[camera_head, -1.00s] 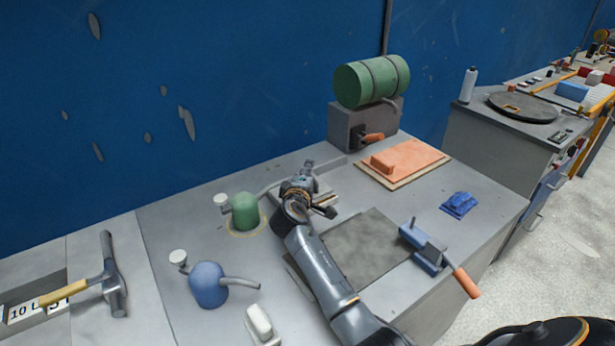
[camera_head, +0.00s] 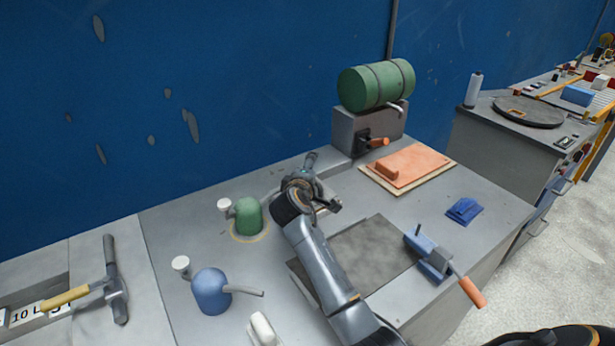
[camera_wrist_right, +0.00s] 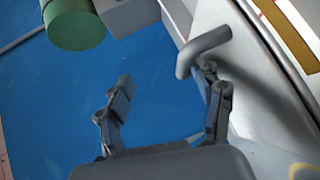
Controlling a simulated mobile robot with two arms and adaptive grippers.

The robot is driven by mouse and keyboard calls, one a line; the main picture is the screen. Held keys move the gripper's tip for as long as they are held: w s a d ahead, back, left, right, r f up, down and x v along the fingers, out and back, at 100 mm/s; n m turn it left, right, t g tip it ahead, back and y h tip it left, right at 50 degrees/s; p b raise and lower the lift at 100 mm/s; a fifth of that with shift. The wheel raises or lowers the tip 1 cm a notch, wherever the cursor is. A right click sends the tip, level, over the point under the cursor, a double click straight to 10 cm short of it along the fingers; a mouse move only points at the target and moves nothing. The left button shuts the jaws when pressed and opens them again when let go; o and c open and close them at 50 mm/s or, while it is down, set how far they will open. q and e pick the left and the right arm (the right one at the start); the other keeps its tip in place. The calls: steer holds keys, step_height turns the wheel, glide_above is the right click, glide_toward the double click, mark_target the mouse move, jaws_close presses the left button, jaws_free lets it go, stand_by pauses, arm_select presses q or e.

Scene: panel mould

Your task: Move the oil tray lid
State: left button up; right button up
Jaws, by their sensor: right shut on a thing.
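My right gripper (camera_head: 322,178) is low over the back middle of the grey bench, beside the green can. It covers most of a small pale flat piece (camera_head: 326,209), which I take as the oil tray lid. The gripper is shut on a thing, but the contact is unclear. In the right wrist view the fingers (camera_wrist_right: 165,92) stand apart, with a grey bent bar (camera_wrist_right: 204,49) close to one fingertip. I cannot tell whether the bar belongs to the lid. A dark grey flat slab (camera_head: 370,252) lies in front, partly behind my arm. My left gripper is not in view.
A green can (camera_head: 248,216) and a blue can (camera_head: 210,291) stand to the left. A green drum (camera_head: 377,84) on a grey block is behind. An orange panel (camera_head: 415,163), a blue clamp with orange handle (camera_head: 428,256) and a blue piece (camera_head: 464,210) are to the right.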

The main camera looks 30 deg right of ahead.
steer(key=r, duration=0.1)
steer(key=s+a+r+p, duration=0.1)
steer(key=r, duration=0.1)
steer(key=shift+s+a, duration=0.1)
steer(key=shift+s, duration=0.05)
steer(key=shift+c, duration=0.5)
steer(key=s, duration=0.1)
steer(key=s+a+p, duration=0.1)
steer(key=s+r, duration=0.1)
steer(key=shift+s+a+r, duration=0.1)
steer(key=shift+a, duration=0.2)
steer(key=c, duration=0.3)
steer(key=shift+s+a+f+p, duration=0.15)
steer(key=shift+a+f+p, duration=0.1)
steer(key=shift+f+p, duration=0.15)
steer(key=shift+s+a, duration=0.1)
steer(key=shift+a, duration=0.05)
steer(key=f+p+v, duration=0.1)
steer(key=p+v, duration=0.3)
steer(key=v, duration=0.5)
steer(key=shift+s+a, duration=0.2)
steer(key=shift+s, duration=0.25)
